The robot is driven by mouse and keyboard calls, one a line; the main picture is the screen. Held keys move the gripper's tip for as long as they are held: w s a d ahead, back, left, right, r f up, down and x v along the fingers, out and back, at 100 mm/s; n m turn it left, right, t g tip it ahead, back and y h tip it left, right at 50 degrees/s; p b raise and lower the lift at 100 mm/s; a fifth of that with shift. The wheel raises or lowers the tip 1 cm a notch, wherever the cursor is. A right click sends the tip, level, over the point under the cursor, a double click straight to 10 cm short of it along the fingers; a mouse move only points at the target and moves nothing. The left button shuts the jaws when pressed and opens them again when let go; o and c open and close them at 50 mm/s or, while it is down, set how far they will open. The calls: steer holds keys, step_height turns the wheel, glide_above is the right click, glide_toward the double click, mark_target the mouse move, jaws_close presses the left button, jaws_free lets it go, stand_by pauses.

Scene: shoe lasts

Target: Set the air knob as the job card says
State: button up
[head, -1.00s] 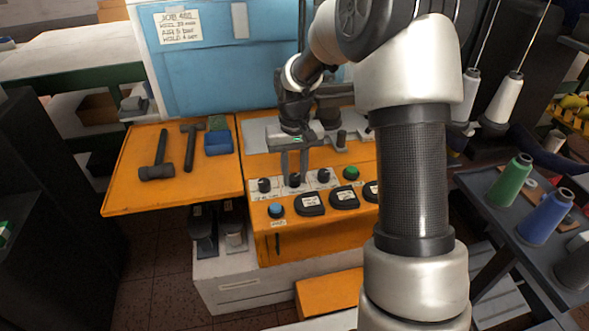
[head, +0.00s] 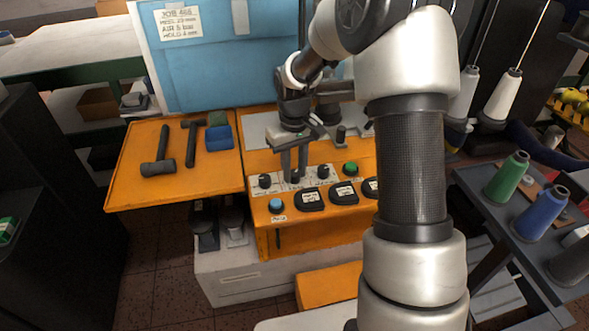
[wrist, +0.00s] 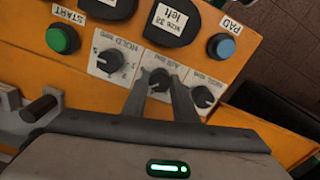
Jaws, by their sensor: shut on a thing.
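The job card (head: 179,21) is on the blue panel at the back left; it seems to read heel 20 mm, air 5 bar, hold 4. The air knob (wrist: 160,82) is the middle of three dark knobs on white dial plates. My gripper (wrist: 161,78) is shut on it, one finger on each side. In the head view my gripper (head: 293,176) points down at the orange console (head: 262,243) and hides most of this knob. The air dial's numbers and the knob's pointer are not clear to me.
The hold knob (wrist: 111,61) and heel knob (wrist: 203,97) stand close on either side. A green start button (wrist: 63,39) and blue pad button (wrist: 221,47) are near. Hammers (head: 158,160) lie on the orange side tray (head: 130,190). Thread cones (head: 541,216) stand at right.

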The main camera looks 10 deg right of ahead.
mark_target(294, 173)
steer(key=o, duration=1)
steer(key=shift+o, duration=0.2)
step_height(294, 173, up, 18)
steer(key=p, duration=0.2)
steer(key=shift+f+p, duration=0.25)
steer(key=shift+p, duration=0.05)
steer(key=s+r+m+t+p, duration=0.1)
steer(key=s+r+t+p, duration=0.2)
steer(key=s+r+p, duration=0.75)
steer(key=s+r+m+t, duration=0.1)
steer(key=s+r, duration=0.3)
steer(key=s, duration=0.3)
steer(key=s+r+m+t+p, duration=0.1)
steer(key=s+r, duration=0.3)
steer(key=s, duration=0.3)
steer(key=shift+s+r+t, duration=0.25)
steer(key=shift+s+t, duration=0.05)
